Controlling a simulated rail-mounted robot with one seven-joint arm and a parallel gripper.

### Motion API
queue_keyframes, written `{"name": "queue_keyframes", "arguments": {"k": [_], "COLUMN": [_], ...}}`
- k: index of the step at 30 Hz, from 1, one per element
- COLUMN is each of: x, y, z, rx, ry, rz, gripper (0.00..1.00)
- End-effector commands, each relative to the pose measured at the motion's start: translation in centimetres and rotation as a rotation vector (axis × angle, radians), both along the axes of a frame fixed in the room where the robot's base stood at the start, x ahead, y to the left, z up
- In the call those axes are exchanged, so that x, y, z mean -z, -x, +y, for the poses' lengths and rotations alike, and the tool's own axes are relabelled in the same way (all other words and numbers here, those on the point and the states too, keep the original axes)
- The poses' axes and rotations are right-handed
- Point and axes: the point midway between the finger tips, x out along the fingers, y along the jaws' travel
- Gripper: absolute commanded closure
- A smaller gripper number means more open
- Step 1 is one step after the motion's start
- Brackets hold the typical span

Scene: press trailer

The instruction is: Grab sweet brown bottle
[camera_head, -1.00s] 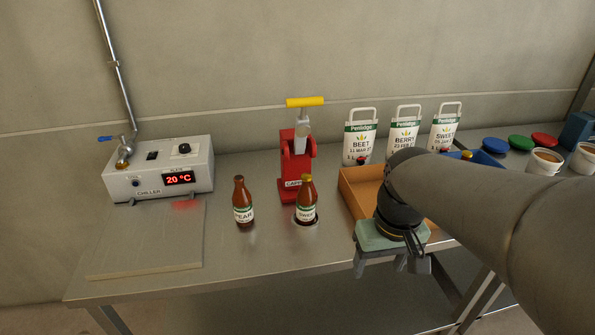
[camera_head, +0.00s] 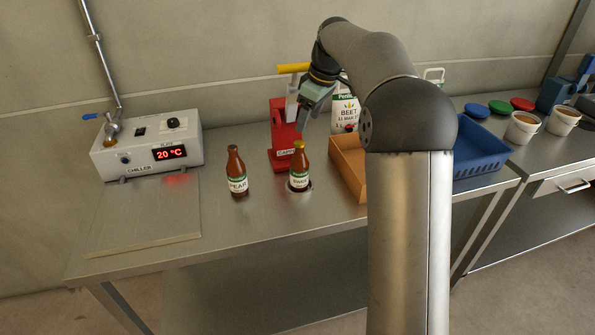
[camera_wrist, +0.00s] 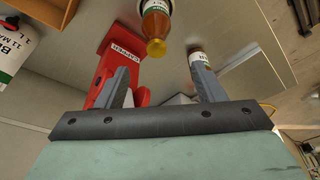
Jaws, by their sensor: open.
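The sweet brown bottle (camera_head: 300,172) stands upright with a yellow cap and a label reading "SWEE", on a round spot in front of the red capper (camera_head: 284,135). My gripper (camera_head: 302,124) is open and empty, above the bottle's cap and in front of the capper's upper part. In the wrist view the bottle (camera_wrist: 156,22) shows at the top, cap towards me, beyond and between the two fingers of my gripper (camera_wrist: 158,64). It appears apart from both fingers.
An uncapped pear bottle (camera_head: 237,178) stands close left of the sweet bottle. The capper's yellow handle (camera_head: 292,69) is beside my wrist. An orange tray (camera_head: 349,166) is to the right, a chiller (camera_head: 147,150) to the left. The table front is clear.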

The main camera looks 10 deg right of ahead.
Motion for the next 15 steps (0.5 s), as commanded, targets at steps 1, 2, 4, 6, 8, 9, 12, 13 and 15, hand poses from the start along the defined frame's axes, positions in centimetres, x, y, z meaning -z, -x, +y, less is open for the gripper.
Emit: {"name": "queue_keyframes", "arguments": {"k": [1,2,4,6,8,9,12,13,15], "x": [1.2,1.8,3.2,4.4,5.3,5.7,6.4,6.5,6.9], "y": [-0.2,-0.3,-0.5,-0.7,-0.9,-1.0,-1.2,-1.2,-1.3], "z": [0.3,0.4,0.7,0.9,1.1,1.2,1.3,1.3,1.4], "rx": [-0.001,-0.001,0.0,-0.001,0.0,0.0,0.001,0.001,0.001], "ry": [0.0,0.0,0.0,0.001,0.001,0.001,0.001,0.001,0.001], "rz": [0.005,0.005,0.004,0.003,0.004,0.002,0.0,0.0,0.0], "gripper": [0.37,0.37,0.37,0.37,0.37,0.37,0.37,0.37,0.37]}}
